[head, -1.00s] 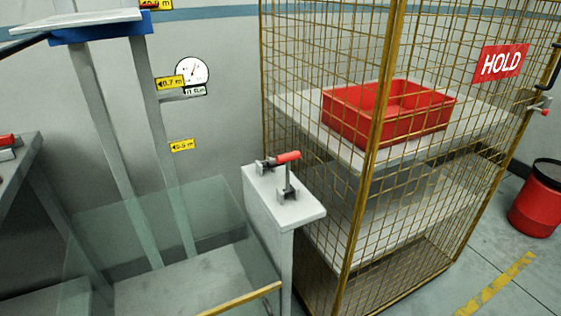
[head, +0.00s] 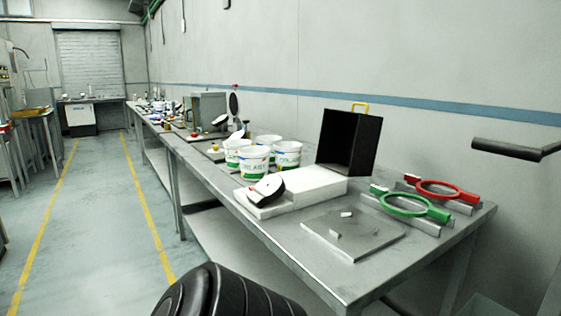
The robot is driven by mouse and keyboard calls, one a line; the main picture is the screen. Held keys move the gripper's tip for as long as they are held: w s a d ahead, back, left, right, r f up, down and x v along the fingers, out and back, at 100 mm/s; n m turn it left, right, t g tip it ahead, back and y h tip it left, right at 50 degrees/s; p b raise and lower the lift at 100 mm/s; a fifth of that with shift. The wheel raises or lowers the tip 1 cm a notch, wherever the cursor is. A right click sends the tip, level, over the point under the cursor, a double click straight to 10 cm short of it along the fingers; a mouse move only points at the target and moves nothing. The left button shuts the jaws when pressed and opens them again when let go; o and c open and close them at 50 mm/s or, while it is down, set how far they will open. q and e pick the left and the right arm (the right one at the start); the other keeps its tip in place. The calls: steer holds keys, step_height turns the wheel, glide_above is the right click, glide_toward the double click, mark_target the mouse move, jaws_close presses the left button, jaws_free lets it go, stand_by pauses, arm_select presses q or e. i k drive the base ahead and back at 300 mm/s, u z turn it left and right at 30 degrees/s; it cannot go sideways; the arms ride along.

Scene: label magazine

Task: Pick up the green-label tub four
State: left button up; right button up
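Several white tubs with green labels stand close together on the long grey bench. The front left tub (head: 253,163) and the front right tub (head: 287,154) show their labels most clearly. Behind them are a back left tub (head: 231,152) and a back right tub (head: 266,141), partly hidden. I cannot tell from the lettering which one is tub four. Neither of my grippers is in view.
The grey bench (head: 290,262) runs away along the wall. A white block with a black roll (head: 268,188), an open black box (head: 348,143), a grey plate (head: 352,236), a green ring (head: 404,204) and a red ring (head: 441,189) lie near the tubs. The left aisle (head: 95,215) is clear.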

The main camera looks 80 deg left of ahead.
mark_target(288, 153)
steer(key=u, duration=2.95)
steer(key=i, duration=0.4)
steer(key=u, duration=0.9)
steer(key=i, duration=0.8)
steer(key=z, duration=0.1)
